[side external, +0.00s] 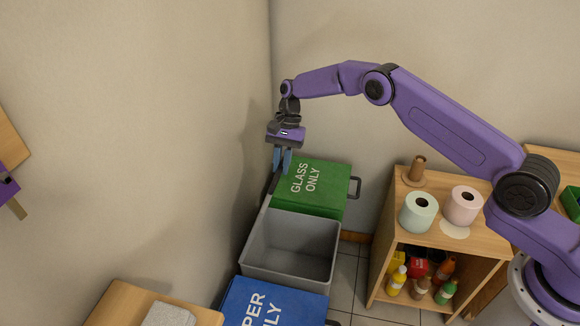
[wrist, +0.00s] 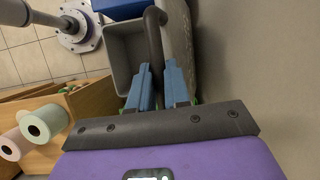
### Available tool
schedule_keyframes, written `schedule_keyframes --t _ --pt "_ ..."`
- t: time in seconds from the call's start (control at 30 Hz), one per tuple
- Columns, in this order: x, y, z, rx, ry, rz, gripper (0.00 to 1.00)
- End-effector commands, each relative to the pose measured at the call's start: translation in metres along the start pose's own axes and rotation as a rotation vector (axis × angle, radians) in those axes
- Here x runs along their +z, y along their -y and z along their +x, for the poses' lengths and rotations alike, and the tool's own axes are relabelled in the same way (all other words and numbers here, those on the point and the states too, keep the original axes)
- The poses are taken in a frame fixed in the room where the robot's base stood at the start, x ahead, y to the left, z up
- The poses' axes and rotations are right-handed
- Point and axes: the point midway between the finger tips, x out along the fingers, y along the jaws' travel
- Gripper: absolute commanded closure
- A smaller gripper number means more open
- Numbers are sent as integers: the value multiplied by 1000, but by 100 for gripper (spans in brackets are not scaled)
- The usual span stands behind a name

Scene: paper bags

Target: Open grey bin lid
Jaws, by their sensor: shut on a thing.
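The grey bin (side external: 290,248) stands open between a green bin and a blue bin, and I can see into its empty inside. It also shows in the wrist view (wrist: 124,60). Its grey lid (wrist: 178,45) stands raised on the wall side, seen almost edge-on. The lid's dark curved handle (wrist: 153,38) runs down between the blue fingers. My gripper (side external: 282,160) points down near the wall, above the left edge of the green lid. In the wrist view my gripper (wrist: 159,70) is shut on the handle; the exact contact is partly hidden.
The green bin lid (side external: 312,188), marked GLASS ONLY, is closed. The blue lid (side external: 272,305) is in front of the grey bin. A wooden shelf (side external: 445,245) with paper rolls and bottles stands right. The wall (side external: 180,130) is close on the left.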

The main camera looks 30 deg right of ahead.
Motion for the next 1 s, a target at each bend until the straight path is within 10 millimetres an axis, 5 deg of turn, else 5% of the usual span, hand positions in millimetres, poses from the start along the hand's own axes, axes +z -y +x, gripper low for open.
schedule_keyframes --t 0.03,0.8,0.83,0.9,1.0 --pt "2 2 10 11 3 -6 100" --pt "3 11 9 16 6 -4 100" --pt "3 11 9 16 6 -4 80" --pt "3 10 9 17 6 -3 58" --pt "2 11 7 14 5 -1 58"
